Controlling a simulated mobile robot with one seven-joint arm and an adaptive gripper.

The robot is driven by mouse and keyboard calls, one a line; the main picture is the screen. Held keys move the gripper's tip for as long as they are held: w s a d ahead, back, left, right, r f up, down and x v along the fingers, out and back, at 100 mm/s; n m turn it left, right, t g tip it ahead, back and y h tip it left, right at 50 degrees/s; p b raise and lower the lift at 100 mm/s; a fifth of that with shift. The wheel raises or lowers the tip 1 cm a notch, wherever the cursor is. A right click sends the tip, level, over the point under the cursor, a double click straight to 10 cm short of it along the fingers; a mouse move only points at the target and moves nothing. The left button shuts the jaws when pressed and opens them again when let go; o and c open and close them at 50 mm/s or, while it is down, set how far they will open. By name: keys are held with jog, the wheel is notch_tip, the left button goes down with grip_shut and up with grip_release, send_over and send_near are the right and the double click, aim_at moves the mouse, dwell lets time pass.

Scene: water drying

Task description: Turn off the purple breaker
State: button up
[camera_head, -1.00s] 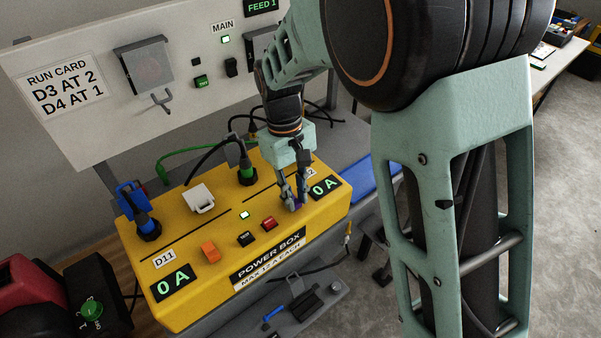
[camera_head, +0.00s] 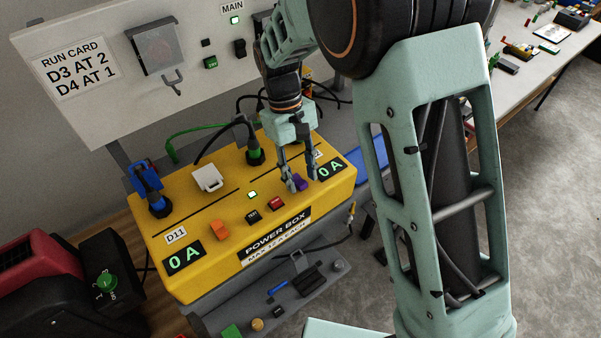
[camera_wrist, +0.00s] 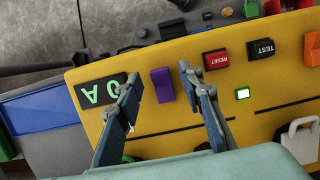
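The purple breaker (camera_head: 300,184) is a small rocker switch on the top of the yellow power box (camera_head: 200,275), near its right display. It also shows in the wrist view (camera_wrist: 162,85), uncovered and ahead of my fingertips. My gripper (camera_head: 301,183) is above the box with its two fingers apart, one on each side of the breaker. In the wrist view my gripper (camera_wrist: 158,76) is open and empty, with the breaker between the finger tips. I cannot tell whether the fingers touch the box.
An orange breaker (camera_head: 220,230), a black TEST button (camera_head: 253,216) and a red RESET button (camera_head: 276,203) are on the box. A lit green lamp (camera_head: 252,195) is near them. Both displays (camera_head: 184,258) read 0 A. Plugs and cables (camera_head: 157,200) stand behind.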

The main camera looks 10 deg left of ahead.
jog(key=v, duration=1.2)
